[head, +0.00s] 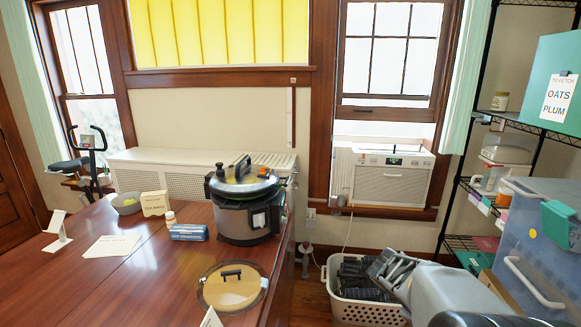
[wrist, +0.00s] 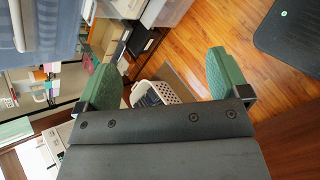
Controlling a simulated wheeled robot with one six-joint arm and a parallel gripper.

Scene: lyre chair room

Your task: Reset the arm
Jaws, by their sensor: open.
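My gripper (wrist: 161,75) shows in the wrist view with its two green fingers spread wide apart. It is open, and nothing is held between the fingers. A white laundry basket (wrist: 172,92) shows beyond the gap, apart from the fingers, on the wooden floor. In the head view my grey arm reaches in from the lower right, in front of the basket (head: 372,312) with dark things in it. I cannot make out the fingers in the head view.
A wooden table (head: 130,290) at the left holds a pressure cooker (head: 245,215), a round lid (head: 232,287), a bowl (head: 127,205) and small boxes. A wire shelf and a blue bin (head: 535,250) stand close at right. An air conditioner (head: 390,178) sits in the window.

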